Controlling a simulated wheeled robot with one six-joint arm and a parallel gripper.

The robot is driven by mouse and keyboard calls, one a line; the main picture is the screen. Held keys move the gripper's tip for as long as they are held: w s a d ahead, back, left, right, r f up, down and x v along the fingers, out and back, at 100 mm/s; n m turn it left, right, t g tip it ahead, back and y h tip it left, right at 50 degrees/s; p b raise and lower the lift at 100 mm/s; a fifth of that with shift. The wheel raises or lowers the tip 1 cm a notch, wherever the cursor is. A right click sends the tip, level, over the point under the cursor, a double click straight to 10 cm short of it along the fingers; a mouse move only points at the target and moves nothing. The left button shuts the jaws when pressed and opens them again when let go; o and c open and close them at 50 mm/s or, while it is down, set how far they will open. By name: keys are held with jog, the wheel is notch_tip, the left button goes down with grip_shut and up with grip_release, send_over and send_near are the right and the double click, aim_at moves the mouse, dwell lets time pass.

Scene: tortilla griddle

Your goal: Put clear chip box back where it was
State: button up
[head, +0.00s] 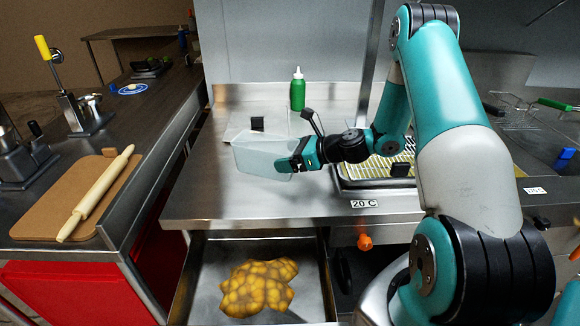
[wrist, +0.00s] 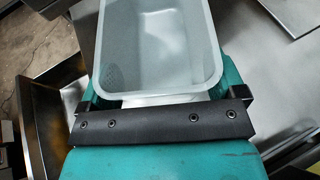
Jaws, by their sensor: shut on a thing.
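The clear chip box (head: 258,157) is a pale, see-through open-topped container. My gripper (head: 296,158) is shut on its right end in the head view and holds it over the steel counter (head: 205,196). I cannot tell for certain whether its base touches the counter. In the wrist view the box (wrist: 160,45) looks empty, with its near end between the fingers of my gripper (wrist: 160,98).
Below the counter an open drawer (head: 207,287) holds a heap of yellow-brown chips (head: 258,287). A green bottle (head: 297,92) stands behind the box. A grated griddle tray (head: 375,172) is to the right. A rolling pin (head: 98,194) lies on a board at left.

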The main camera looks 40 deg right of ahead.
jog(key=shift+f, duration=1.85)
jog(key=shift+f, duration=0.1)
